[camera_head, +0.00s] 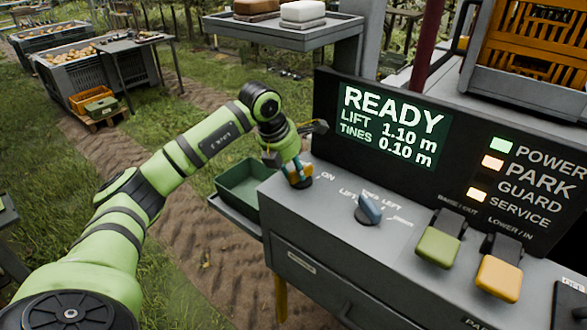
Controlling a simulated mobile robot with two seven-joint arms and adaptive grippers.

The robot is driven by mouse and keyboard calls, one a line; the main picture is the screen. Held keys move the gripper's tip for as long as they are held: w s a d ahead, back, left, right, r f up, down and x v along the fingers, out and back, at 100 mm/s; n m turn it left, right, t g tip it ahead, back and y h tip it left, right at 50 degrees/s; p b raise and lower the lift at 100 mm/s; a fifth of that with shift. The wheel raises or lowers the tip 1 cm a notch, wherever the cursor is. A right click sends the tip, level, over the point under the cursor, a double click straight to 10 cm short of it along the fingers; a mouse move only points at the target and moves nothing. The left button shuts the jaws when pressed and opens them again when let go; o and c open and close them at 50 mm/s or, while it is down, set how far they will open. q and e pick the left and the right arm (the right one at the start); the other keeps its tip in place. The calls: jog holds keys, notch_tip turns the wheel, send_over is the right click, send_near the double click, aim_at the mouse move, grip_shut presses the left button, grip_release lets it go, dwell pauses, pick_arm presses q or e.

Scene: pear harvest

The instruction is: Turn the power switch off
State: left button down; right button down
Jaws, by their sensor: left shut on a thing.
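The power switch (301,182) is a small knob at the left end of the grey control panel, beside a printed "ON" label. My left gripper (295,168) comes down over it from above and is shut on it. The fingers hide most of the knob, so I cannot tell which way it points. On the dark board behind, the green POWER lamp (502,146) is lit. The display (390,125) reads READY, LIFT 1.10 m, TINES 0.10 m. My right gripper is not in view.
A blue-grey selector knob (369,208) stands right of the switch. A green lever (438,247) and a yellow lever (499,278) are further right. A green tray (243,188) hangs at the panel's left side. A shelf (285,32) with two blocks is above.

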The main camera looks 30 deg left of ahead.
pick_arm(q)
jog(key=n+y, duration=0.1)
jog(key=n, duration=0.1)
jog(key=n+b, duration=0.1)
jog(key=n, duration=0.1)
jog(key=shift+s+d+y, duration=0.15)
jog(key=shift+d+y, duration=0.25)
jog(key=shift+d+n+y+b, duration=0.15)
jog(key=shift+n+y+b, duration=0.2)
jog(key=shift+n, duration=0.7)
jog(key=shift+d+n+y+b, duration=0.1)
jog(key=shift+n+y+b, duration=0.25)
jog(key=shift+n, duration=0.7)
jog(key=c, duration=0.9)
grip_release()
jog(key=shift+c, duration=0.2)
jog(key=v, duration=1.2)
